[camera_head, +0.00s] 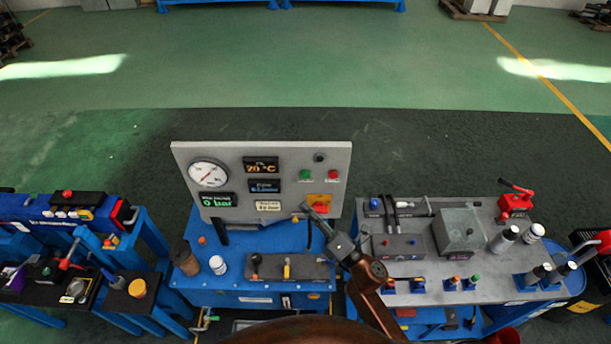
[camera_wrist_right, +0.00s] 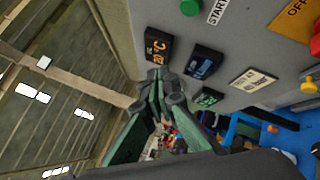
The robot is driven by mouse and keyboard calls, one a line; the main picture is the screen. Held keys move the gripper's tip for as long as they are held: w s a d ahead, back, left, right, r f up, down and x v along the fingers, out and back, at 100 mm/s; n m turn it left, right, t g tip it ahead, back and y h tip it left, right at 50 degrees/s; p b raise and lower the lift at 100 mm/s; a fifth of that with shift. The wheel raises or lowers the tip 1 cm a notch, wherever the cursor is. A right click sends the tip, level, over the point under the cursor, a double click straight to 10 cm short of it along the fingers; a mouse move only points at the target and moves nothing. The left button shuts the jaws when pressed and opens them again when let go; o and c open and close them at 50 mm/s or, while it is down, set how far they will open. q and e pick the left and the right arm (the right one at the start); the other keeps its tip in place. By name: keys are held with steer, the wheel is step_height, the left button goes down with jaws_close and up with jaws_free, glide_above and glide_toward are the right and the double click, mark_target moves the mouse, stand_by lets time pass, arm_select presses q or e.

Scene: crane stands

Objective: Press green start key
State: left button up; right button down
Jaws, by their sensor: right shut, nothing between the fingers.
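The green start key (camera_head: 306,174) sits on the upright grey panel (camera_head: 260,152), left of a red key (camera_head: 333,174). In the right wrist view the green key (camera_wrist_right: 191,7) is at the top edge, with a START label (camera_wrist_right: 217,10) beside it. My right gripper (camera_head: 308,210) is shut and empty, in front of the panel's lower right part, below the green key. In the right wrist view the shut fingertips (camera_wrist_right: 158,78) lie below and left of the key, apart from it in the picture. My left gripper is not in view.
A red-and-yellow switch (camera_head: 320,203) sits below the keys, close to my right gripper. A round gauge (camera_head: 208,174) and several displays fill the panel's left. The blue stand (camera_head: 245,235) holds a lever box (camera_head: 290,268) and small cups. A grey bench (camera_head: 480,225) stands right.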

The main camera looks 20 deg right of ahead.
mark_target(306, 174)
stand_by(0.3)
steer(key=w+d+b, duration=0.1)
steer(key=w+d, duration=0.1)
steer(key=w, duration=0.6)
steer(key=shift+w+d, duration=0.25)
steer(key=shift+d, duration=0.05)
stand_by(0.8)
steer(key=shift+w, duration=0.15)
stand_by(0.4)
steer(key=shift+w+d, duration=0.1)
steer(key=shift+w, duration=0.15)
steer(key=shift+w+d+b, duration=0.15)
steer(key=shift+w+b, duration=0.25)
steer(key=shift+w, duration=0.1)
stand_by(0.8)
steer(key=shift+s, duration=0.2)
steer(key=shift+s+a, duration=0.25)
steer(key=shift+s, duration=0.5)
